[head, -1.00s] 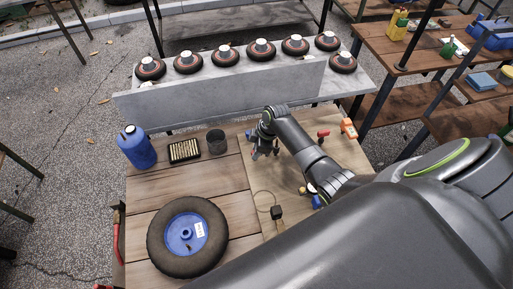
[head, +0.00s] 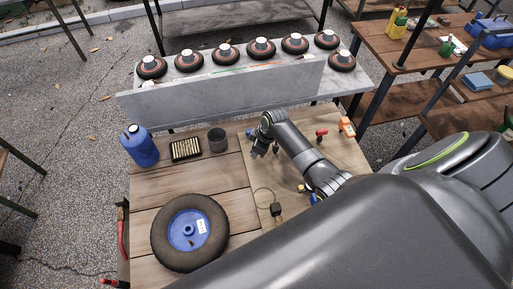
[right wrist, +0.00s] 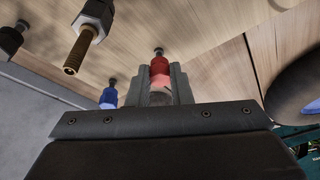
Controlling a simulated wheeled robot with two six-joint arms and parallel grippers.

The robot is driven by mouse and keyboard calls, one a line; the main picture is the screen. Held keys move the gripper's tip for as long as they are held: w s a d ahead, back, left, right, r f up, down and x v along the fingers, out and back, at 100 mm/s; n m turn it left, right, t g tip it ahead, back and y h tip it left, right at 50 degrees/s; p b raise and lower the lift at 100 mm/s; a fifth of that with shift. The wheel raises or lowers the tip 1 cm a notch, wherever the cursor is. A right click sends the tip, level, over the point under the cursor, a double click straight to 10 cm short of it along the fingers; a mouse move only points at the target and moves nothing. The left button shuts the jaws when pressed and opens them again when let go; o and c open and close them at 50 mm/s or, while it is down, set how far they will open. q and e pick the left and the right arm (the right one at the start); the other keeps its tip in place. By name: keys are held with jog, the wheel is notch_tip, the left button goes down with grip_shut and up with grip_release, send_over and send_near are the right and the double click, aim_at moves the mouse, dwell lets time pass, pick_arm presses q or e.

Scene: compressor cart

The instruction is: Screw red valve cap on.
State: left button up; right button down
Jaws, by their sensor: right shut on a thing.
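My right gripper (right wrist: 160,83) is shut on the red valve cap (right wrist: 159,69), which sits between its fingertips in the right wrist view. A dark knob-like end shows just beyond the cap; whether it touches the cap I cannot tell. A brass threaded stem (right wrist: 82,48) with a black body stands apart at upper left of that view. In the head view my right gripper (head: 262,148) is over the light board at the back of the bench, and its fingers are mostly hidden there. The wheel (head: 158,240) with a blue hub lies at front left. My left gripper is out of view.
A blue-capped piece (right wrist: 108,97) is left of my fingers. A blue bottle (head: 139,146), black tray (head: 186,149) and dark cup (head: 217,141) line the bench's back left. A gauge (head: 277,210), red-handled part (head: 321,133) and orange meter (head: 347,127) lie on the right.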

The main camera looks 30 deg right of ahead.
jog(key=shift+r, duration=0.1)
jog(key=shift+r+m+p, duration=0.1)
jog(key=shift+m+p, duration=0.5)
jog(key=shift+p, duration=0.1)
jog(key=shift+a+m+t+h+p, duration=0.1)
jog(key=shift+m+t+h+p, duration=0.3)
jog(key=shift+m, duration=0.6)
jog(key=shift+m+p, duration=0.35)
jog(key=shift+m, duration=0.15)
jog(key=shift+a+m+h, duration=0.1)
jog(key=shift+m+h, duration=0.4)
jog(key=shift+m, duration=0.6)
jog(key=shift+a+m+h, duration=0.15)
jog(key=shift+m+h, duration=0.25)
jog(key=shift+m, duration=1.2)
